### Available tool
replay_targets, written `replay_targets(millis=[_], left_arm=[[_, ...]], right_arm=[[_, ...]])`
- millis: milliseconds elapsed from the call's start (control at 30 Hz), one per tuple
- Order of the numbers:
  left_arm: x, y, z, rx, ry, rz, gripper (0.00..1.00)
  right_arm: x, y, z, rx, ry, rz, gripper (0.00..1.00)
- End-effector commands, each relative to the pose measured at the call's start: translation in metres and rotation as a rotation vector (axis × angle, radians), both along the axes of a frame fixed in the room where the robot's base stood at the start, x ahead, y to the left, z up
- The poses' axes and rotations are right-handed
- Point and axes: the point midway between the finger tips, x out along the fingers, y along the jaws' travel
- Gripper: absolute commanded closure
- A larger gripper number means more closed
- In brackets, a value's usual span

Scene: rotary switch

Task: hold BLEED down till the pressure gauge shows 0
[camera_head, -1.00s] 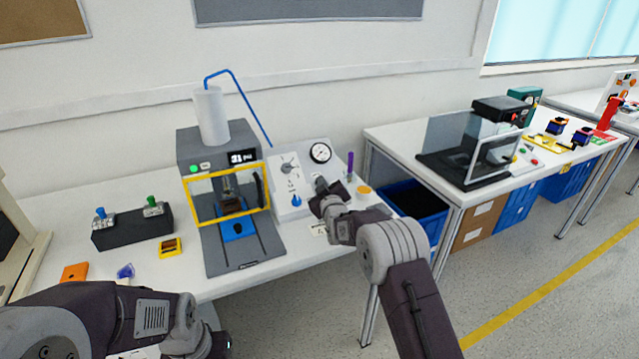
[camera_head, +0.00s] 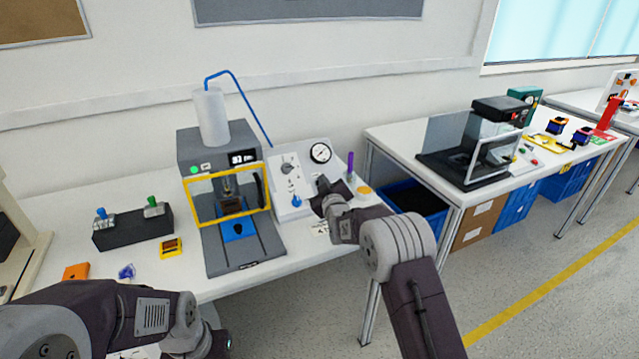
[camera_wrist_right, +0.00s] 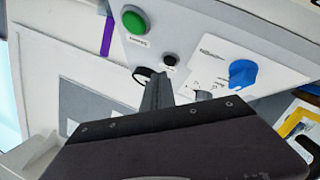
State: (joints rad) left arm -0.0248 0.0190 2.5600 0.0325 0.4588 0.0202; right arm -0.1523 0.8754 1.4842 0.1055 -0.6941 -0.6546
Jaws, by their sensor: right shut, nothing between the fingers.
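The sloped white panel (camera_head: 284,160) stands right of the press on the bench. The round pressure gauge (camera_head: 321,153) is at its top right; its reading is too small to make out. My right gripper (camera_head: 323,187) is at the panel's lower right, shut and empty. In the right wrist view its closed fingertips (camera_wrist_right: 157,84) are close to a small black button (camera_wrist_right: 170,60), with a green button (camera_wrist_right: 135,20) farther off. The labels are unreadable, so I cannot tell which is BLEED or whether the tips touch anything. My left gripper (camera_head: 219,343) is at the bottom edge, its jaws unclear.
A blue knob (camera_head: 296,201) is on the panel, also seen in the right wrist view (camera_wrist_right: 242,73). A purple upright object (camera_head: 350,163) and a yellow disc (camera_head: 363,190) are just right of my right gripper. The yellow-framed press (camera_head: 237,262) is left of the panel.

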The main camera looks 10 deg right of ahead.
Motion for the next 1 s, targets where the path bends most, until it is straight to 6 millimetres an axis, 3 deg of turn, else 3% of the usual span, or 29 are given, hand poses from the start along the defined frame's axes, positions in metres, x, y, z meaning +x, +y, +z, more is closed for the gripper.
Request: replay_targets(millis=[400,867,933,1000], left_arm=[[0.000,0.000,0.016,0.000,0.000,0.000,0.64],[0.000,0.000,0.017,0.000,0.000,0.000,0.64],[0.000,0.000,0.017,0.000,0.000,0.000,0.64],[0.000,0.000,0.017,0.000,0.000,0.000,0.64]], right_arm=[[-0.025,-0.008,0.034,0.000,-0.001,0.000,1.00],[-0.029,-0.013,0.041,0.001,-0.006,-0.004,1.00],[-0.029,-0.018,0.060,0.005,-0.034,-0.012,1.00],[-0.034,-0.027,0.094,0.010,-0.081,-0.026,1.00]])
